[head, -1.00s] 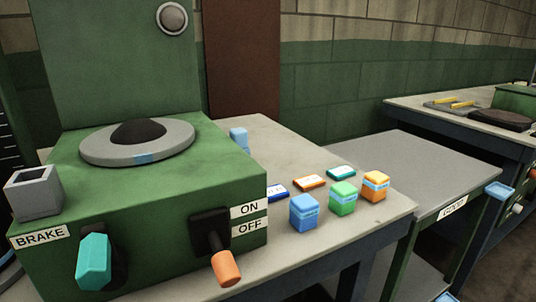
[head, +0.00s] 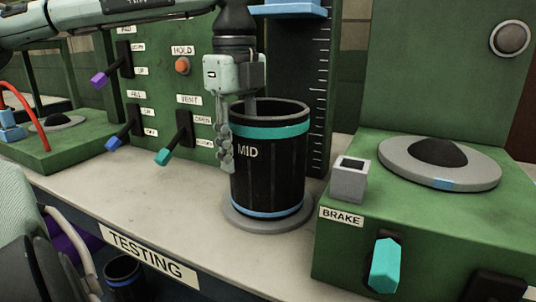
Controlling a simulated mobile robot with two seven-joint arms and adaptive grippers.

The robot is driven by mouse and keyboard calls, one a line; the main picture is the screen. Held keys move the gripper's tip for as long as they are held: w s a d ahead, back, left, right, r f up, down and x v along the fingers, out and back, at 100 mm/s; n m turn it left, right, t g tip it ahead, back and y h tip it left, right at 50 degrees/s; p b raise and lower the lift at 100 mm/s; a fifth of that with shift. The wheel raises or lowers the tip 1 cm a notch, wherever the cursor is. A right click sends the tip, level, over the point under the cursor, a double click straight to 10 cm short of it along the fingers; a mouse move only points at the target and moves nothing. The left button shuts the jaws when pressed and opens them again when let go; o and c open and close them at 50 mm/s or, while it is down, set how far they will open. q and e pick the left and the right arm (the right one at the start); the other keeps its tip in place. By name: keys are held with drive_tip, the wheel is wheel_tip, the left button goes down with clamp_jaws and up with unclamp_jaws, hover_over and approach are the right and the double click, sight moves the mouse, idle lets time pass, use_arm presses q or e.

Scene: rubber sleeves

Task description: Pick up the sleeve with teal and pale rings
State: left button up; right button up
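A black sleeve (head: 268,180) stands upright on a round grey plate (head: 237,222) on the bench. It has a teal ring near its top, a light blue ring near its bottom and the label MID. My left gripper (head: 238,135) points down at the sleeve's left rim. One finger hangs outside along the left wall; the other reaches down into the mouth, its tip hidden. The fingers are spread, with a gap between them. My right gripper is not in view.
A vertical scale (head: 318,90) stands close behind the sleeve. A green control panel (head: 150,105) with several levers rises behind left. A green BRAKE box (head: 340,250) stands close at right. Another dark sleeve (head: 125,278) with a blue ring is below the bench edge, lower left.

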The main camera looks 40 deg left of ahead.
use_arm(q)
drive_tip(key=shift+c, duration=0.6)
clamp_jaws()
drive_tip(key=shift+r, duration=0.1)
